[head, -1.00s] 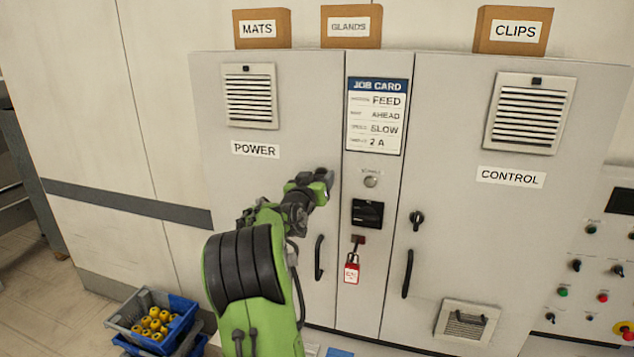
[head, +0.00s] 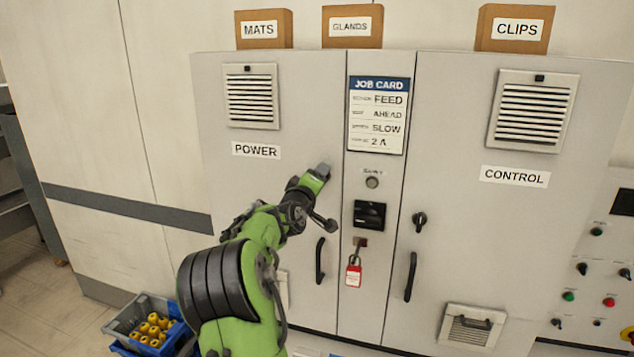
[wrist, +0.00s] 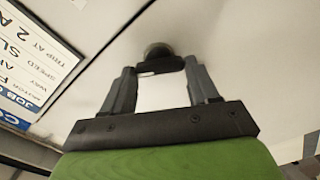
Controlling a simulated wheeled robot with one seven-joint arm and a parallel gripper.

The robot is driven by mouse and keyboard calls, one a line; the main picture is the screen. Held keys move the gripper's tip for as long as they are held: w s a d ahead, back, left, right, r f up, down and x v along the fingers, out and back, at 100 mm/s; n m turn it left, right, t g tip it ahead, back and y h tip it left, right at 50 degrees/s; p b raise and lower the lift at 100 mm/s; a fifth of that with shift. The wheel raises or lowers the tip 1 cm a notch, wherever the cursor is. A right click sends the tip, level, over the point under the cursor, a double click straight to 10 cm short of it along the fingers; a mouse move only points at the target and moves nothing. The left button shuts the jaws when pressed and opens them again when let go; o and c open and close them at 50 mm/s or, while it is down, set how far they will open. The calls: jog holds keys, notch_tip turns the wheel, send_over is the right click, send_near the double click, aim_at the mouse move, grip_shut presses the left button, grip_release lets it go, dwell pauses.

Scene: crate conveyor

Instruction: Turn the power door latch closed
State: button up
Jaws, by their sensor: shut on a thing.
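The grey power door (head: 290,90) is flush with the cabinet front, under the POWER label (head: 256,150). In the wrist view the latch (wrist: 158,55) is a round dark boss with a dark wing lying across the gap between my fingertips. My gripper (wrist: 160,72) is shut on that wing, one finger at each end. In the head view my gripper (head: 322,172) is at the door's right edge and hides the latch, so its exact angle is hard to read there.
The door's black handle (head: 320,260) is just below my arm. To the right are a job card (head: 377,115), a black switch (head: 369,214), a red padlock tag (head: 353,275) and the control door's latch (head: 419,220). A crate of yellow parts (head: 128,318) stands on the floor at left.

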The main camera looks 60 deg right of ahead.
jog(key=n, duration=0.5)
jog(key=shift+w+f, duration=0.1)
jog(key=shift+n, duration=0.3)
dwell(0.4)
jog(key=o, duration=1.1)
jog(key=shift+c, duration=0.2)
jog(key=shift+a, duration=0.1)
jog(key=s+a+b, duration=0.2)
jog(key=a+b, duration=0.1)
jog(key=a, duration=1.2)
jog(key=shift+s+a, duration=0.2)
jog(key=shift+s, duration=0.05)
